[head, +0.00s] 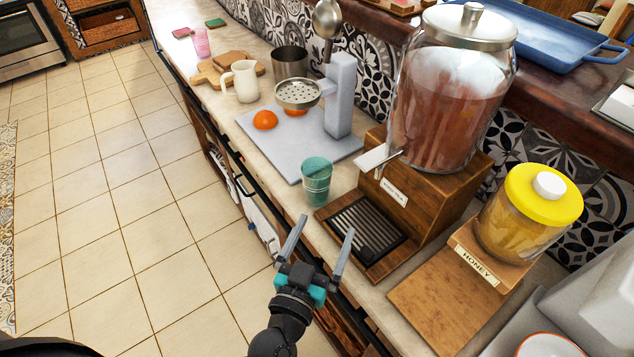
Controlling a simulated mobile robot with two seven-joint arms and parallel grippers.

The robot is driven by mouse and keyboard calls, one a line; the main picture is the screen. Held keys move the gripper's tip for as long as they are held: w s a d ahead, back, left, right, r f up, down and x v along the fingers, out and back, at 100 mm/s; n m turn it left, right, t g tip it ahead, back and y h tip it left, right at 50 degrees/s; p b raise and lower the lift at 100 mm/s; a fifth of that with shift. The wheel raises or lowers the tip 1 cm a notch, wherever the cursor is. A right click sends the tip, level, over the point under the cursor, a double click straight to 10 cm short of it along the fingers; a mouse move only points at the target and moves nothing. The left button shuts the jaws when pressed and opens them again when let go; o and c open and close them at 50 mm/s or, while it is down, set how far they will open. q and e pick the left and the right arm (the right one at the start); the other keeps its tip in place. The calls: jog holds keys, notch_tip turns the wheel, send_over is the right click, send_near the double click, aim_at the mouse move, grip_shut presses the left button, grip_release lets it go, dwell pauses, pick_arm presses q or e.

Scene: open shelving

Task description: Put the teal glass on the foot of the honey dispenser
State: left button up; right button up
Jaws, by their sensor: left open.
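The teal glass (317,182) stands upright on the counter, between the grey juicer base and the drip tray of the large dispenser. My left gripper (326,226) is open and empty, its two fingers pointing up the picture toward the glass, with the glass just beyond the fingertips. The honey dispenser (525,215) is at the right, a jar with a yellow lid on a wooden stand with a HONEY label. Its flat wooden foot (440,305) extends toward the front of the counter and is bare. My right gripper is not in view.
A large glass dispenser (450,95) of reddish drink stands on a wooden stand, its slatted drip tray (365,230) between the glass and the honey foot. A grey juicer (340,95) with oranges is behind the glass. A white appliance and orange-rimmed dish (550,347) are at lower right.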

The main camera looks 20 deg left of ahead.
aim_at(316, 187)
pick_arm(q)
jog(key=w+a+y, duration=0.1)
jog(key=w, duration=0.2)
jog(key=w+a+n+y, duration=0.1)
jog(key=w+a, duration=0.1)
jog(key=w, duration=0.1)
jog(key=w+a+f+y+b, duration=0.1)
jog(key=w, duration=0.2)
jog(key=shift+w+a+f+n, duration=0.15)
jog(key=shift+a+n, duration=0.1)
jog(key=shift+n, duration=0.15)
jog(key=shift+w+a+b, duration=0.25)
jog(key=shift+w+b, duration=0.05)
jog(key=shift+w, duration=1)
jog(key=shift+w+a+b, duration=0.2)
jog(key=shift+w+b, duration=0.1)
jog(key=shift+w, duration=1)
jog(key=shift+c, duration=0.4)
jog(key=c, duration=1.4)
notch_tip(316, 187, up, 20)
jog(key=p, duration=1.6)
